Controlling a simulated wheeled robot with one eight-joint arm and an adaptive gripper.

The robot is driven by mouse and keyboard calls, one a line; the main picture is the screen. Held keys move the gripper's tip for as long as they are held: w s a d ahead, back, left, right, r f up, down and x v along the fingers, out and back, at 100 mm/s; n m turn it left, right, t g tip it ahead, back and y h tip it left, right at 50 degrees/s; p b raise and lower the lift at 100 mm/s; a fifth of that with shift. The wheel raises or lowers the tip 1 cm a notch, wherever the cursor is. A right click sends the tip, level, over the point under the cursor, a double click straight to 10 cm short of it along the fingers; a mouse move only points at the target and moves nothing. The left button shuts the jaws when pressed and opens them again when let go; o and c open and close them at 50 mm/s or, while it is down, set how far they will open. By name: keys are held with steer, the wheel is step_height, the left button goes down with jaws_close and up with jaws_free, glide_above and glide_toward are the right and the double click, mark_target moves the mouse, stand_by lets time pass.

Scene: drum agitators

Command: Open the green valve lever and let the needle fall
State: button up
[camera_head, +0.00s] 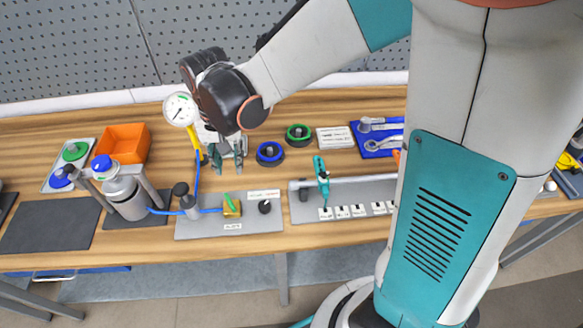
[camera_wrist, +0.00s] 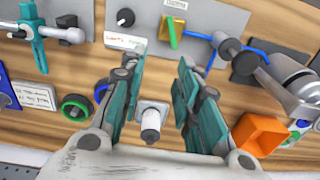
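The green valve lever (camera_head: 229,201) sits on a small yellow valve body (camera_head: 234,211) on a grey plate (camera_head: 190,229). In the wrist view the green lever (camera_wrist: 172,32) lies beyond my fingertips, near the top edge. A round white gauge (camera_head: 178,107) with a thin needle stands behind, on a yellow stem, left of my wrist; the needle's reading is too small to tell. My gripper (camera_head: 228,165) hangs above the bench behind the valve, fingers apart and empty. In the wrist view its teal fingers (camera_wrist: 160,85) stand wide apart, away from the lever.
A blue hose (camera_head: 160,211) runs to the valve from a metal canister (camera_head: 125,197) at left. A black knob (camera_head: 265,206) sits right of the valve. A teal-handled lever (camera_head: 322,172) stands farther right. A white cylinder (camera_wrist: 150,122) shows between my fingers in the wrist view.

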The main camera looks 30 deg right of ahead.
steer(key=s+d+n+t+b, duration=0.4)
steer(key=s+d+t+b, duration=0.2)
steer(key=s+d+b, duration=0.5)
steer(key=shift+s+d+r+t, duration=0.15)
steer(key=shift+s+d+t, duration=0.2)
steer(key=shift+s, duration=0.7)
steer(key=shift+a, duration=0.1)
stand_by(0.6)
